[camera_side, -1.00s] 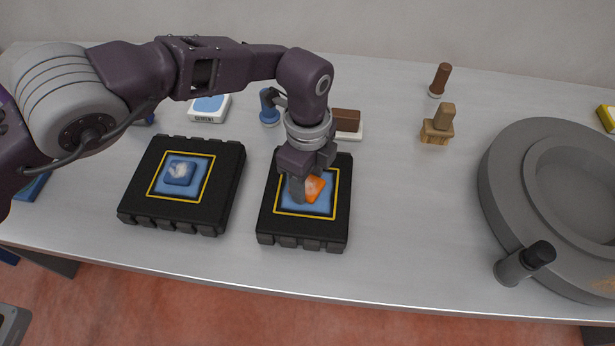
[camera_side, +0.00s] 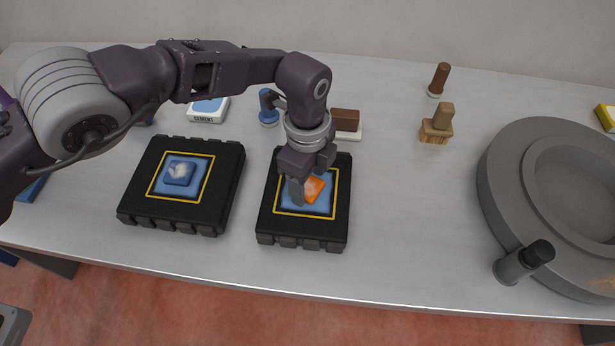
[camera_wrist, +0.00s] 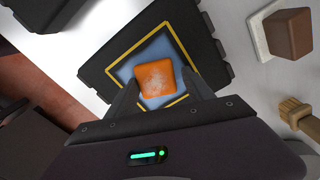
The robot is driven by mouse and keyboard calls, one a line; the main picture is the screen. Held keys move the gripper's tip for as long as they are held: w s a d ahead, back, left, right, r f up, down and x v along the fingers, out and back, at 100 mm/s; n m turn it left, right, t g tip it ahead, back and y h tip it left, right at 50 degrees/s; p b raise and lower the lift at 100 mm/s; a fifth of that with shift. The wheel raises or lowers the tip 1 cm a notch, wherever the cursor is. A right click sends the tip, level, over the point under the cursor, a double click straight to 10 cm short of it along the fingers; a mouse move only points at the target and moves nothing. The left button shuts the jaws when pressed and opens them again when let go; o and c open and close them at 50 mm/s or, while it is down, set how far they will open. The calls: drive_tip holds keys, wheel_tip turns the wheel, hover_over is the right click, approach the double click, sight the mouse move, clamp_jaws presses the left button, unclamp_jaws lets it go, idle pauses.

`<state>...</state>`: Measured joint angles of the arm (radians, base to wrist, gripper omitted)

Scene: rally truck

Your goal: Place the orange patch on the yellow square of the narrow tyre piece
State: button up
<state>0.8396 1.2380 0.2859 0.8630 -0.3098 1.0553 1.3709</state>
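The orange patch (camera_side: 314,188) lies within the yellow square outline (camera_side: 331,208) on the blue area of the right-hand, narrower black tyre piece (camera_side: 265,230). In the wrist view the patch (camera_wrist: 155,80) shows a pale scuffed face and lies inside the yellow outline (camera_wrist: 176,100), turned a little against it. My gripper (camera_side: 307,190) is low over this tyre piece. In the wrist view its fingers (camera_wrist: 159,80) stand apart on either side of the patch, with blue surface showing between fingers and patch. The side view hides part of the patch behind a finger.
A wider tyre piece (camera_side: 135,205) with a blue patch (camera_side: 180,172) lies to the left. Behind are a cement box (camera_side: 207,112), a blue-handled tool (camera_side: 267,108) and a brown block (camera_side: 345,120). A brush (camera_side: 437,127) and a large grey wheel (camera_side: 500,190) are to the right.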

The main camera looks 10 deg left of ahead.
sight(307, 185)
drive_tip(key=shift+s+a+f, duration=0.2)
drive_tip(key=shift+s+f, duration=0.15)
drive_tip(key=shift+f, duration=0.2)
wheel_tip(307, 185, up, 13)
drive_tip(key=w+a+r+n+h, duration=0.1)
drive_tip(key=a+r+n, duration=0.2)
drive_tip(key=a+r, duration=0.35)
drive_tip(key=w+a+r+n, duration=0.2)
drive_tip(key=a+r+n, duration=0.1)
drive_tip(key=a+r, duration=0.3)
drive_tip(key=s+a+r+n+t, duration=0.2)
drive_tip(key=s+a+r+n, duration=0.4)
drive_tip(key=a+r, duration=0.4)
drive_tip(key=s+a+f+n+t, duration=0.1)
drive_tip(key=s+a+f+n, duration=0.2)
drive_tip(key=s, duration=0.7)
drive_tip(key=s+a+f+n+t+y, duration=0.1)
drive_tip(key=s+a+f+n+t, duration=0.1)
drive_tip(key=s+a+n, duration=0.5)
drive_tip(key=s+a+f, duration=0.1)
drive_tip(key=s+a, duration=0.2)
drive_tip(key=shift+a, duration=0.35)
